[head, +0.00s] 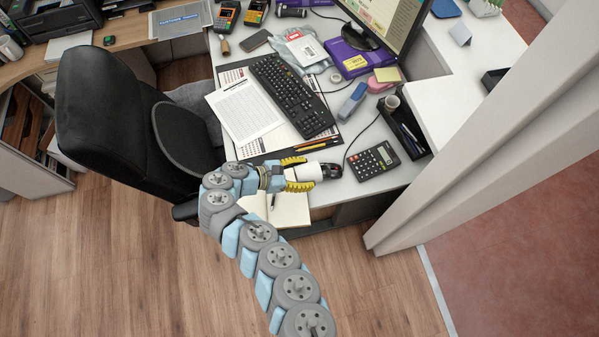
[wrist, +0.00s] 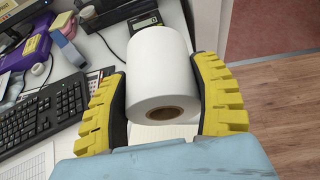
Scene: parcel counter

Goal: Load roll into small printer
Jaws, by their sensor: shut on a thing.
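A white paper roll (head: 309,172) is held between the yellow ribbed fingers of my gripper (head: 303,173), above the front edge of the desk. In the wrist view the roll (wrist: 160,65) lies between both fingers of my gripper (wrist: 163,95), its brown core end facing the camera. A small dark object (head: 331,171) shows just beyond the roll in the head view. I cannot tell whether it is the small printer or whether the roll touches it. The roll hides what is directly behind it in the wrist view.
A calculator (head: 372,161) and a black organizer tray (head: 405,132) are right of the roll. A keyboard (head: 292,95), a printed sheet (head: 244,111) and an open notebook (head: 288,210) are nearby. An office chair (head: 110,110) stands at left, a pale partition (head: 490,140) at right.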

